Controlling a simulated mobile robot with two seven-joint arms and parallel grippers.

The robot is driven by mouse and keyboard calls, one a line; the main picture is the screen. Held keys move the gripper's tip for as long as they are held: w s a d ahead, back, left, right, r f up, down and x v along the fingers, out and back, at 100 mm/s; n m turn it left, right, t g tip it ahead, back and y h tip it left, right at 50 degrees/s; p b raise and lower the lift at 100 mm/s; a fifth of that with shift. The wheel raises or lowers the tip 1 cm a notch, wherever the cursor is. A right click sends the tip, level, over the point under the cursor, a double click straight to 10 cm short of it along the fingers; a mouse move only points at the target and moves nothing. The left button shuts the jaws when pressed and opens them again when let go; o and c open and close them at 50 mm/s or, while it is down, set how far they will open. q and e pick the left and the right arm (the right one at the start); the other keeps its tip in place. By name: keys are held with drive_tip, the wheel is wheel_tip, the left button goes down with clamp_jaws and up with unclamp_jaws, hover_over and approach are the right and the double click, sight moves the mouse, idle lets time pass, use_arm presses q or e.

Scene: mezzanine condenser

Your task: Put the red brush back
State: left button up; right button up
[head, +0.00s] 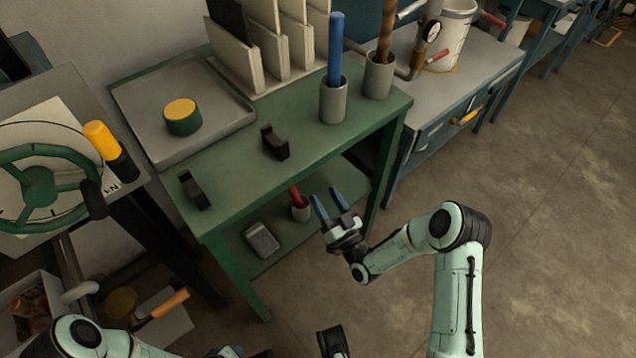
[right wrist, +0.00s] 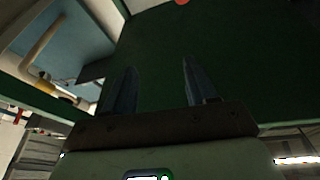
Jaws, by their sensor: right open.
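The red brush (head: 295,195) stands with its red handle leaning in a small grey cup (head: 301,213) on the lower shelf of the green bench; its lower end is hidden in the cup. My right gripper (head: 326,194) is open and empty, just right of the brush in the head view. In the right wrist view the open fingers (right wrist: 160,85) have nothing between them, and a small red patch shows at the top edge. A dark end part, likely of my left gripper (head: 332,342), shows at the bottom edge; its jaws are unclear.
The green bench top (head: 325,135) overhangs the lower shelf, and a front leg (head: 240,275) stands left. A grey box (head: 262,240) lies on the shelf. Cups with a blue rod (head: 335,50) and a brown rod (head: 386,32) stand on top. The floor at right is clear.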

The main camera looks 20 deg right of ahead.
drive_tip(key=s+a+f+m+g+h, duration=0.1)
drive_tip(key=s+f+g, duration=0.45)
drive_tip(key=f, duration=0.35)
drive_tip(key=s+f+m+g+h, duration=0.1)
drive_tip(key=s+f+g, duration=0.45)
drive_tip(key=f, duration=0.35)
use_arm(q)
drive_tip(key=shift+w+d+r, duration=0.2)
drive_tip(key=shift+r, duration=0.4)
use_arm(e)
drive_tip(key=s+f+m+g, duration=0.1)
drive_tip(key=s+f+g, duration=0.2)
drive_tip(key=s, duration=0.4)
drive_tip(key=s+a+f+m+g, duration=0.1)
drive_tip(key=s+f+g, duration=0.1)
drive_tip(key=s+g, duration=0.2)
drive_tip(key=s, duration=0.3)
drive_tip(key=shift+f+m, duration=0.4)
use_arm(q)
drive_tip(key=shift+p, duration=0.3)
